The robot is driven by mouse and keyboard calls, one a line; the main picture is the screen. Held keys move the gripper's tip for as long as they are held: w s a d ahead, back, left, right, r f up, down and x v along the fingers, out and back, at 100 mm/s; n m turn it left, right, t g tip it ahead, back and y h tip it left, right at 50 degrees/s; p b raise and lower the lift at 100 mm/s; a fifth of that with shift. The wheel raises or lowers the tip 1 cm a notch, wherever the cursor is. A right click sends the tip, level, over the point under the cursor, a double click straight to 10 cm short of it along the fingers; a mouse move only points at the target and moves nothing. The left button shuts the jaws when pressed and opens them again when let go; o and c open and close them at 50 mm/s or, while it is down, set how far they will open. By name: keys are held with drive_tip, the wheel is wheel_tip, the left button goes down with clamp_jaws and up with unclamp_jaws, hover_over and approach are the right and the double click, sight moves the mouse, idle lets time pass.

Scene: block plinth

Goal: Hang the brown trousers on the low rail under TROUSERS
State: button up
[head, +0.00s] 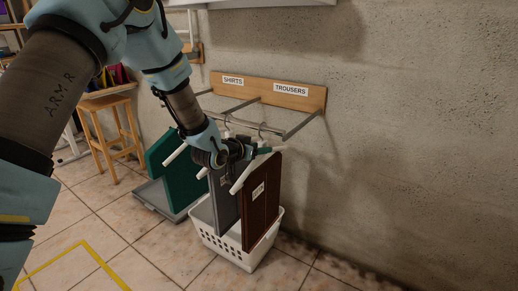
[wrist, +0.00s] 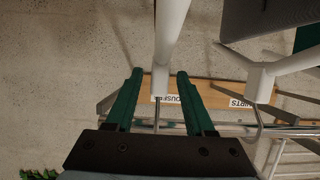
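The brown trousers (head: 262,200), a flat brown panel with a white tag on a white hanger, stand upright in the white basket (head: 240,258). My gripper (head: 258,151) is at the top of their hanger, below the hook. In the wrist view its two green fingers (wrist: 160,72) are apart, with the white hanger (wrist: 168,35) between them and a small gap showing on each side. The low rail has metal bars (head: 302,125) projecting from a wooden board (head: 262,90) on the wall. The TROUSERS label (head: 291,90) is on the board's right part.
A grey garment (head: 222,205) on a white hanger stands left of the trousers in the basket. Green garments (head: 182,178) stand in a grey tray (head: 155,195) further left. The SHIRTS label (head: 233,80) is on the board's left. A wooden stool (head: 108,103) stands behind. The floor right of the basket is clear.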

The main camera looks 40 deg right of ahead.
drive_tip(key=shift+o, duration=0.4)
drive_tip(key=shift+a, duration=0.1)
drive_tip(key=v, duration=1.1)
drive_tip(key=w+a+n+t+y, duration=0.1)
drive_tip(key=w+a+n+y, duration=0.15)
drive_tip(key=w+a, duration=0.35)
drive_tip(key=w+a+n+t+y, duration=0.1)
drive_tip(key=w+a+t+y, duration=0.2)
drive_tip(key=a, duration=0.5)
drive_tip(key=a+n+g+y, duration=0.3)
drive_tip(key=a+n+y, duration=0.3)
drive_tip(key=a, duration=1.7)
drive_tip(key=s+a+n+g+y, duration=0.25)
drive_tip(key=s+a+n, duration=0.25)
drive_tip(key=s+a, duration=0.45)
wheel_tip(320, 180, up, 16)
drive_tip(key=w+p, duration=0.1)
drive_tip(key=p, duration=1.4)
drive_tip(key=shift+a+m+h, duration=0.25)
drive_tip(key=shift+m+h, duration=0.1)
drive_tip(key=shift+h, duration=0.05)
